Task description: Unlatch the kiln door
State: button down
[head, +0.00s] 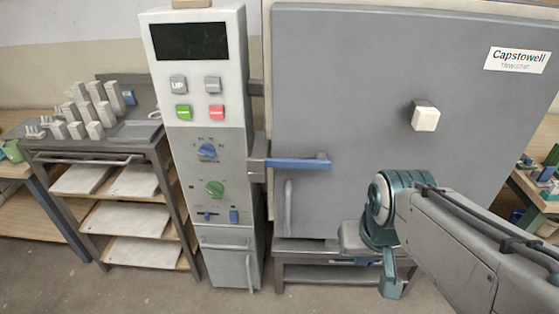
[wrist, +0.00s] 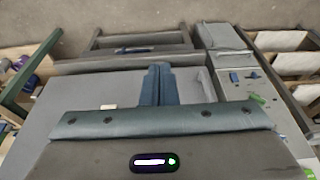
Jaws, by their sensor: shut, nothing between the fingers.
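The kiln door (head: 345,90) is a large grey panel that looks shut; it also shows in the wrist view (wrist: 75,105). A latch with a blue handle (head: 300,162) lies horizontal across the door's left edge, beside the control panel. I cannot make out the latch in the wrist view. A grey vertical bar handle (head: 288,207) is lower on the door. My gripper is in front of the lower door, below and right of the latch and apart from it. In the wrist view its blue-teal fingers (wrist: 158,86) are together and empty. My arm hides the door's lower right.
The control panel (head: 205,150) with coloured buttons and knobs stands left of the door. A cream block knob (head: 425,117) sticks out of the door. A rack with trays (head: 130,218) stands at the left, and another bench (head: 540,185) is at the right edge.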

jog(key=d+f+n+g+h+b, duration=0.1)
jog(key=d+f+n+g+h, duration=0.15)
jog(key=f, duration=0.25)
jog(key=d+f+n+g+h+b, duration=0.1)
jog(key=d+f+g+h, duration=0.2)
jog(key=f+g+h, duration=0.15)
jog(key=w+d+f+n+t+h+b, duration=0.1)
jog(key=w+d+n+t+h, duration=0.1)
jog(key=w+n+h, duration=0.55)
jog(key=w+a+n+t+h+b, duration=0.1)
jog(key=w+a+n+t+h, duration=0.65)
jog(key=t, duration=0.85)
jog(key=w+a+f+n+t+y, duration=0.1)
jog(key=a+f+n+t+y, duration=0.1)
jog(key=a+n+t+y, duration=0.4)
jog(key=w+a+f+n+t+y+b, duration=0.1)
jog(key=a+n+t+y, duration=0.6)
jog(key=y, duration=0.8)
jog(key=w+a+f+n, duration=0.1)
jog(key=a+n, duration=0.1)
jog(key=n, duration=0.2)
jog(key=shift+a+f, duration=0.3)
jog(key=shift+f, duration=0.1)
jog(key=shift+w+r, duration=0.1)
jog(key=shift+w, duration=0.05)
